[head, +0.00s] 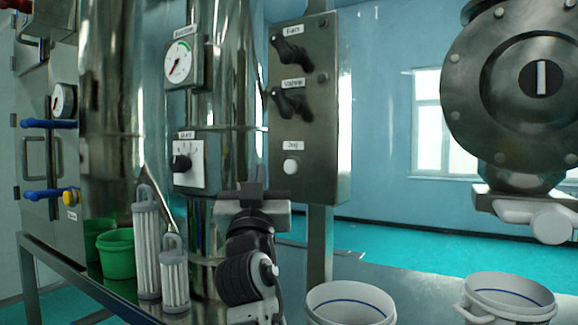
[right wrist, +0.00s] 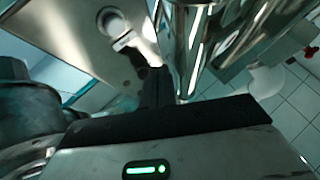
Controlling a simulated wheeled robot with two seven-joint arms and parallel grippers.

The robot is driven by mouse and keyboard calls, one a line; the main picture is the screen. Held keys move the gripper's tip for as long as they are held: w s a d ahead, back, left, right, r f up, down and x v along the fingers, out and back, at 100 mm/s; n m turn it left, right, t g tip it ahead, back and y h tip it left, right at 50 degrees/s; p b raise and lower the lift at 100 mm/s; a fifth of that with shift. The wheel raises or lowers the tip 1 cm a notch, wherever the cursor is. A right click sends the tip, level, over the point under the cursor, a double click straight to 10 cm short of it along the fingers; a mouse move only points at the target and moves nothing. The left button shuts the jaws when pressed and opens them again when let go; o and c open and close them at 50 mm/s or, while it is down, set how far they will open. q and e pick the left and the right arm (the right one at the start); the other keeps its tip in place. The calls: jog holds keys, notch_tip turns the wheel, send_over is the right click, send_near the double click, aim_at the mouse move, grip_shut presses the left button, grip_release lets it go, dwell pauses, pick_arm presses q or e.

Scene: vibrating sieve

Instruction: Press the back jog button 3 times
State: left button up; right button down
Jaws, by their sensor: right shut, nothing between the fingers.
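The jog button (head: 290,166) is a small round white button under a "Jog" label, low on a grey metal control panel (head: 325,120) in the head view. My right gripper (head: 253,188) is shut and empty, its fingers pointing up, to the left of and slightly below the button. A gap shows between them in the picture; the depth between them is hard to judge. In the right wrist view the closed dark fingers (right wrist: 157,85) end near the panel's metal face (right wrist: 70,35), with a pale round part just beyond their tips. My left gripper is not in view.
Fan (head: 292,50) and valve (head: 290,102) knobs sit above the button. Left are a steel column with a gauge (head: 185,60) and a dial plate (head: 188,165). White buckets (head: 350,300), filter cartridges (head: 147,240) and green buckets (head: 117,255) stand below.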

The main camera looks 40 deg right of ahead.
aim_at(286, 162)
pick_arm(q)
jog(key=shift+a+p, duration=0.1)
jog(key=shift+p, duration=0.25)
pick_arm(e)
jog(key=w+d, duration=0.1)
jog(key=d, duration=0.1)
jog(key=w+d, duration=0.1)
jog(key=d, duration=0.4)
jog(key=shift+w, duration=0.4)
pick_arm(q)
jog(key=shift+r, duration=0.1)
pick_arm(e)
jog(key=shift+a, duration=0.1)
dwell(1.1)
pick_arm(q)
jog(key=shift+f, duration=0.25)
pick_arm(e)
jog(key=shift+w+d, duration=0.15)
jog(key=shift+d, duration=0.25)
